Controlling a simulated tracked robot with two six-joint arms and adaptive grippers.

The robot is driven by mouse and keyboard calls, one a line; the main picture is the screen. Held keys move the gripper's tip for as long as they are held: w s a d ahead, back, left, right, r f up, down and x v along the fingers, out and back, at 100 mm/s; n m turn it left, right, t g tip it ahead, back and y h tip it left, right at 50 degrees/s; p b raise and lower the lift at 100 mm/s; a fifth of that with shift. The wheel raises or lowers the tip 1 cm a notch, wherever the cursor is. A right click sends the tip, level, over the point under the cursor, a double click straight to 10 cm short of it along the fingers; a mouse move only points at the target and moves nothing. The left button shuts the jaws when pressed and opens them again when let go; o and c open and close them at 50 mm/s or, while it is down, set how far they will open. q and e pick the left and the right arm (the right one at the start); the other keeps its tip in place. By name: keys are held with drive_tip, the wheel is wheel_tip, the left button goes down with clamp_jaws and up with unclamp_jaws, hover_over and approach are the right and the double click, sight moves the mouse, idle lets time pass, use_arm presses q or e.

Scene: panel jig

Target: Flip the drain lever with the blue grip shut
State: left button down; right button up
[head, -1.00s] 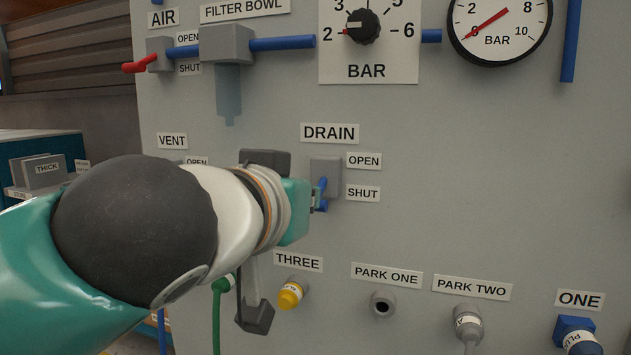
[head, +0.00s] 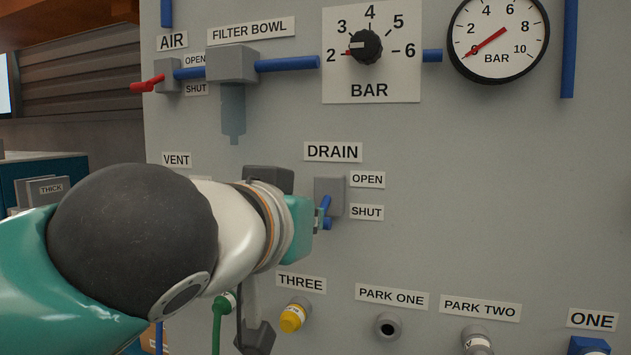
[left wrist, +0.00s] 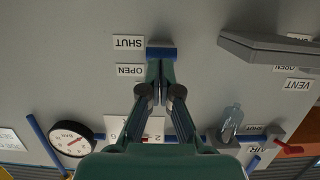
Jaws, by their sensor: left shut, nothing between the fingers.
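The drain valve is a grey block (head: 331,190) under the DRAIN label, with a lever whose blue grip (head: 327,224) hangs low, beside the SHUT label (head: 367,212). In the left wrist view, which is upside down, the blue grip (left wrist: 161,53) lies crosswise just beyond my fingertips, close to the SHUT label (left wrist: 128,42). My left gripper (head: 317,221) is at the lever from the left. Its fingers (left wrist: 160,72) are shut and empty, their tips at or touching the grip; exact contact is unclear. My right gripper is not in view.
The OPEN label (head: 367,179) is above SHUT. The red-handled air valve (head: 148,86), filter bowl (head: 233,110), BAR knob (head: 366,47) and gauge (head: 497,40) are above. A yellow plug (head: 293,318) and a green hose (head: 217,328) are below. The panel right of the labels is bare.

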use_arm(q)
drive_tip(key=r+p+v, duration=0.1)
drive_tip(key=v, duration=1.1)
drive_tip(key=shift+s+a+r+p, duration=0.15)
drive_tip(key=shift+p, duration=0.15)
